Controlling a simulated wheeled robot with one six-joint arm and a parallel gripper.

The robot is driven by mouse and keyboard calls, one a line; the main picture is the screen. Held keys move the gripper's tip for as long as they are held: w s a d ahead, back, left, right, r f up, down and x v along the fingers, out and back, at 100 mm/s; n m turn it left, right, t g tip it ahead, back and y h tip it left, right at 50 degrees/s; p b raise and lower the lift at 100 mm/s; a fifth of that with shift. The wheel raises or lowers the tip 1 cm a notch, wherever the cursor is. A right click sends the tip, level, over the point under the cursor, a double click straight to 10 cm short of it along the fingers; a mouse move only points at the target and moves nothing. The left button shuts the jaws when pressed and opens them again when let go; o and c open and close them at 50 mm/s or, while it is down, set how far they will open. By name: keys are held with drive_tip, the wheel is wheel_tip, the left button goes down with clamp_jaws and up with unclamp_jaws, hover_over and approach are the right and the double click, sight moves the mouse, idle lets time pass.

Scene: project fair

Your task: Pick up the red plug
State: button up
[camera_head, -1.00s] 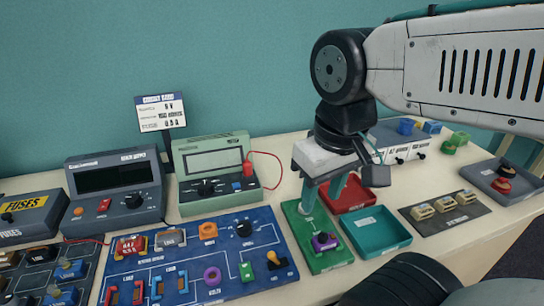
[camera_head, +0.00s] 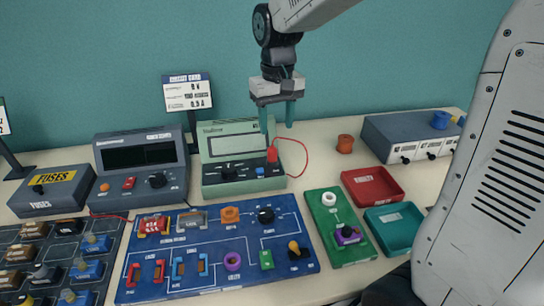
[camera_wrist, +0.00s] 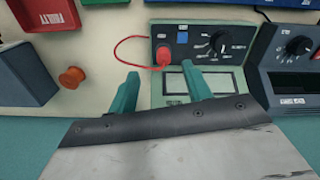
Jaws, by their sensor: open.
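The red plug (camera_head: 272,155) stands at the right end of the front of the green meter (camera_head: 240,165), with a thin red wire curving from it to the right. My gripper (camera_head: 278,122) hangs above and just behind the plug, fingers pointing down, open and empty. In the wrist view the red plug (camera_wrist: 164,57) shows ahead of and between the two teal fingers of my gripper (camera_wrist: 160,85), apart from them. The wire loops to the left there, by the left finger.
An orange spool-like piece (camera_head: 345,144) stands on the table right of the meter. A red tray (camera_head: 396,190), a teal tray (camera_head: 412,228) and a green board (camera_head: 330,240) lie at front right. A dark power supply (camera_head: 140,180) is left of the meter. A blue circuit board (camera_head: 200,278) lies in front.

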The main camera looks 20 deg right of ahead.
sight(272, 146)
drive_tip(key=shift+w+a+f, duration=0.15)
drive_tip(key=shift+w+f, duration=0.45)
drive_tip(key=shift+w, duration=0.05)
drive_tip(key=f, duration=0.7)
drive_tip(key=shift+w+f, duration=0.2)
clamp_jaws()
